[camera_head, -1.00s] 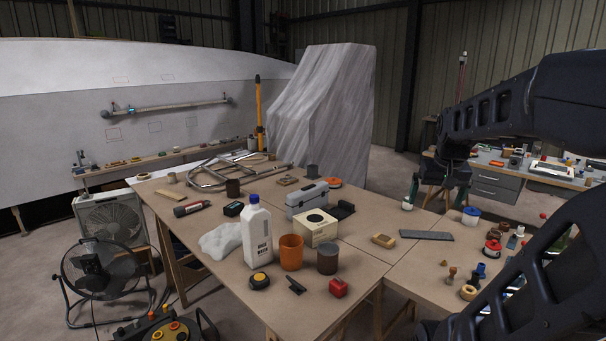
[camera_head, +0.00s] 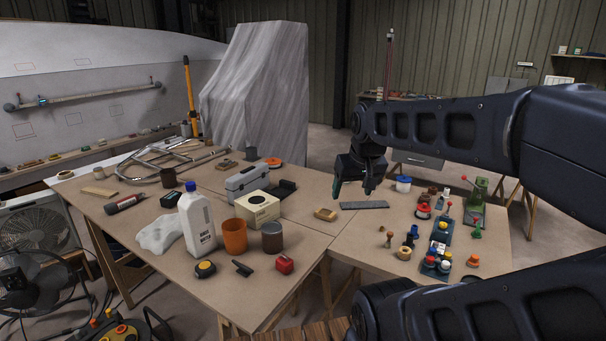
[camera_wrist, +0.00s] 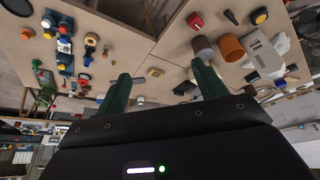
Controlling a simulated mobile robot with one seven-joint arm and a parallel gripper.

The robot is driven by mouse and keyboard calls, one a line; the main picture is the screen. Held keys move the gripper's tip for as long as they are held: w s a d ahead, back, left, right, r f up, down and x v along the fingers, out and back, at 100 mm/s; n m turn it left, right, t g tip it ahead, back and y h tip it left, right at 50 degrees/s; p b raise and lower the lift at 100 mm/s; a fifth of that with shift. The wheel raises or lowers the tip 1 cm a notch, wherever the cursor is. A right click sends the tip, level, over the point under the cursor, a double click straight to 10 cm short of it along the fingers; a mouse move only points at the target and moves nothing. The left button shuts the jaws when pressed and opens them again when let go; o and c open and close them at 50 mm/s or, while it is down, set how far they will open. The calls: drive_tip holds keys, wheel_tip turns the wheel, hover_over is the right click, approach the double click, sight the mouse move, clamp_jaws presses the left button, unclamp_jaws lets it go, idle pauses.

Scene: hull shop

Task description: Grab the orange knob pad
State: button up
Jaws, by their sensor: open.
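A small orange knob on a wider base (camera_head: 473,261) stands near the right front of the right-hand table in the head view. It looks like the orange knob pad, though it is small here. In the wrist view an orange piece (camera_wrist: 27,33) at the upper left seems to be the same one. My gripper (camera_head: 353,190) is open and empty, its fingers pointing down above the far side of the tables, well left of and beyond the orange piece. In the wrist view my gripper (camera_wrist: 162,76) shows two green fingers spread apart with nothing between them.
A blue tray with knobs (camera_head: 437,262) stands left of the orange piece, and a green knob (camera_head: 476,230) behind it. A tan ring (camera_head: 403,253) and a grey bar (camera_head: 364,205) lie further left. A white bottle (camera_head: 197,220) and an orange cup (camera_head: 234,236) stand on the left table.

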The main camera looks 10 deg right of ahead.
drive_tip(key=shift+w+d, duration=0.1)
drive_tip(key=shift+c, duration=0.5)
drive_tip(key=w+d+f+m+h, duration=0.2)
drive_tip(key=w+d+f+m, duration=0.15)
drive_tip(key=w+d, duration=0.7)
drive_tip(key=m+g+h, duration=0.1)
drive_tip(key=m+h, duration=0.2)
drive_tip(key=m, duration=0.5)
hover_over(475, 257)
drive_tip(key=s+a, duration=0.3)
drive_tip(key=a, duration=0.1)
wheel_tip(475, 257, down, 28)
drive_tip(key=shift+x, duration=5.35)
drive_tip(key=shift+w, duration=0.1)
